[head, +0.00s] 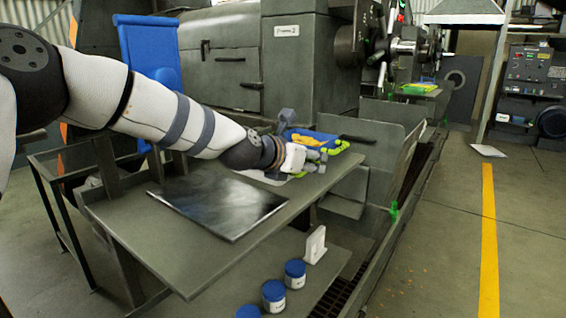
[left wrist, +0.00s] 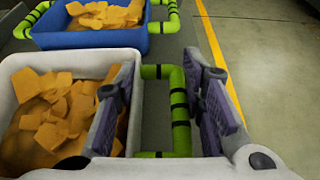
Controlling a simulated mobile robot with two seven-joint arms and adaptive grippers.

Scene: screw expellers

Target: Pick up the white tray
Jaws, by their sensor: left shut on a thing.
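The white tray (left wrist: 135,72) holds orange-brown chunks and shows at the left of the left wrist view. It has a green handle with black bands (left wrist: 181,115) on its right side. My left gripper (left wrist: 163,88) is shut on the tray at this handle side, one finger over the tray's side wall and the other outside the handle. The exact contact is hard to see. In the head view, my left gripper (head: 316,162) is at the far end of the table, and my arm hides most of the white tray. My right gripper is not in view.
A blue tray (head: 328,139) with similar chunks stands just beyond the white one. A dark flat panel (head: 220,203) lies on the near part of the metal table (head: 190,270). Blue-lidded jars (head: 274,292) stand on a lower surface. Machinery stands behind; open floor lies right.

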